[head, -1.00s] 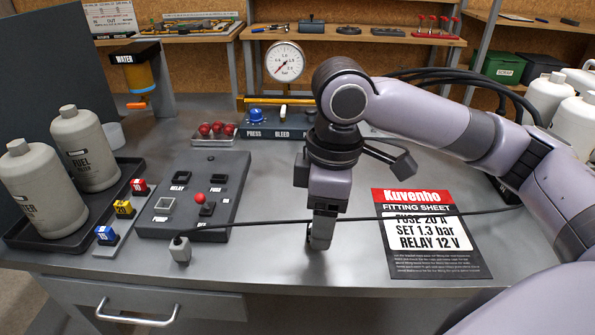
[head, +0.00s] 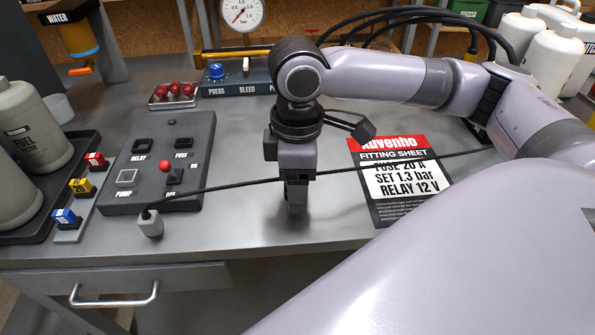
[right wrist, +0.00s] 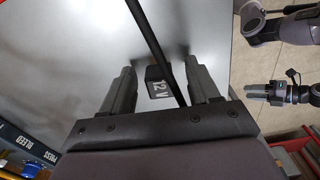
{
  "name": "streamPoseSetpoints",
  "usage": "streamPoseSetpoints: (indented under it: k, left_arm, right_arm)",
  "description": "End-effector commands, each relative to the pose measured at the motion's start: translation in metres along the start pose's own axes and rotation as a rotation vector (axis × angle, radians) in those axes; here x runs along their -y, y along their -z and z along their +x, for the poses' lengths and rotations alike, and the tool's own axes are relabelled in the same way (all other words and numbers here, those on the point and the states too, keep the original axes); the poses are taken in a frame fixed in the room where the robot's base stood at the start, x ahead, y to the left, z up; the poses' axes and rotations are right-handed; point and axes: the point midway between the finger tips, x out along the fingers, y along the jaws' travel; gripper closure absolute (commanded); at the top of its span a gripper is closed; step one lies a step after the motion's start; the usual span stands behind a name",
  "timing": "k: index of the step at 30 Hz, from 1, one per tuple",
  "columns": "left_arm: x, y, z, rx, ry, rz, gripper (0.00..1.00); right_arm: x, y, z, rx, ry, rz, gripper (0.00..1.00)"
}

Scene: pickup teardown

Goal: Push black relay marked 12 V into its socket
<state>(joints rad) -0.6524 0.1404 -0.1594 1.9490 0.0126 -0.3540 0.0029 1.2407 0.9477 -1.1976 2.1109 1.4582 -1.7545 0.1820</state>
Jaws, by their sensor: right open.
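The black relay marked 12 V (right wrist: 158,82) shows in the right wrist view between the fingers of my right gripper (right wrist: 160,68), with a gap on each side. My right gripper is open and points down low over the table, right of the panel; it also shows in the head view (head: 297,208), where the relay is hidden. The socket labelled RELAY (head: 142,145) is on the dark panel (head: 190,200), at its upper left, and looks empty. My left gripper (right wrist: 250,90) shows at the right of the right wrist view, away from the relay; its jaw gap is unclear.
A black cable (head: 240,184) runs from a grey plug (head: 150,225) across the table past my right gripper and passes between its fingers in the wrist view. Coloured fuses (head: 82,187) stand left of the panel. The fitting sheet (head: 385,216) lies to the right.

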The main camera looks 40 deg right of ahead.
Motion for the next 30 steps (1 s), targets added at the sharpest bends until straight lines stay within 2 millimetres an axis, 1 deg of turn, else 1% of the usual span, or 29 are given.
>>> streamPoseSetpoints:
  k: [6,8,9,11,12,15,16,17,18,19,30]
  left_arm:
    - [0.0000,0.0006,0.0002,-0.001,0.000,0.000,0.57]
    - [0.0000,0.0008,0.0003,-0.002,0.000,0.000,0.57]
    - [0.0001,0.0010,0.0004,-0.002,0.000,0.001,0.57]
    - [0.0001,0.0013,0.0006,-0.003,0.000,0.001,0.57]
    - [0.0002,0.0015,0.0006,-0.003,0.000,0.001,0.57]
    - [0.0002,0.0018,0.0008,-0.004,0.000,0.001,0.57]
    - [0.0002,0.0018,0.0008,-0.004,0.000,0.001,0.57]
    - [0.0002,0.0018,0.0008,-0.004,0.000,0.001,0.57]
    - [0.0002,0.0018,0.0008,-0.004,0.000,0.001,0.57]
    - [0.0002,0.0019,0.0008,-0.004,0.000,0.001,0.57]
    - [0.0004,0.0077,-0.0034,-0.004,0.000,0.001,0.57]
  right_arm:
    - [0.0000,-0.0001,0.0002,0.000,0.000,0.000,0.39]
    - [-0.0001,-0.0001,0.0002,0.000,0.000,0.000,0.59]
    - [-0.0001,0.0000,0.0001,0.000,0.000,0.000,0.72]
    - [-0.0001,-0.0001,0.0001,0.000,0.000,0.000,0.91]
    - [0.0000,0.0000,0.0001,0.000,0.000,0.000,0.95]
    - [-0.0001,0.0000,0.0000,0.000,0.000,0.000,0.95]
    - [0.0000,0.0000,0.0000,0.000,0.000,0.000,0.76]
    - [-0.0001,0.0000,0.0000,0.000,0.000,0.000,0.85]
    - [-0.0001,0.0000,0.0000,0.000,0.000,0.000,0.98]
    - [-0.0001,0.0000,0.0000,0.000,0.000,0.000,1.00]
    - [-0.0001,0.0001,-0.0052,0.000,-0.001,0.000,1.00]
